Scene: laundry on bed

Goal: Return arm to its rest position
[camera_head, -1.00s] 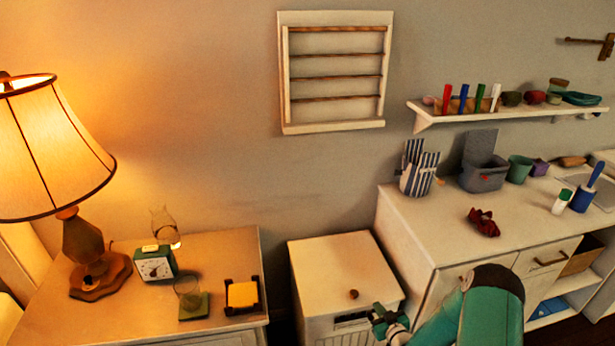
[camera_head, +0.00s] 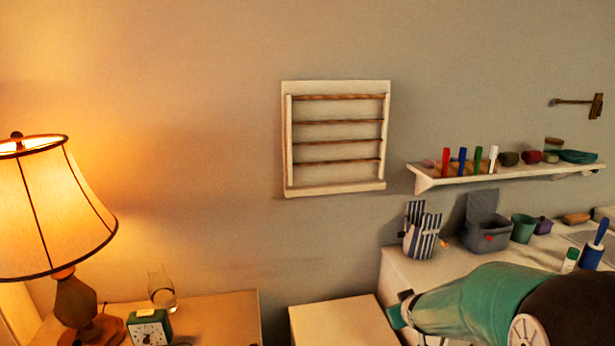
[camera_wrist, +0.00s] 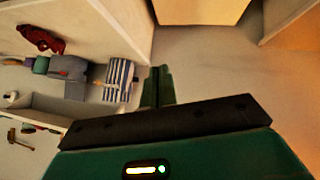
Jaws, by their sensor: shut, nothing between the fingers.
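My arm, green and black, reaches in from the lower right of the head view, in front of the white cabinet. Its far end is near the white hamper-like box (camera_head: 340,322), and the fingers are not clear there. In the wrist view my gripper (camera_wrist: 158,88) shows two green fingers close together, shut with nothing between them. The fingers point toward the bare wall, beside a striped cloth holder (camera_wrist: 118,80).
A white cabinet (camera_head: 400,270) stands at right, with a grey bin (camera_head: 487,235) and green cup (camera_head: 523,228) on top. A wall shelf (camera_head: 500,170) holds markers. A lit lamp (camera_head: 55,210) and a clock (camera_head: 149,328) stand on the left nightstand (camera_head: 225,315).

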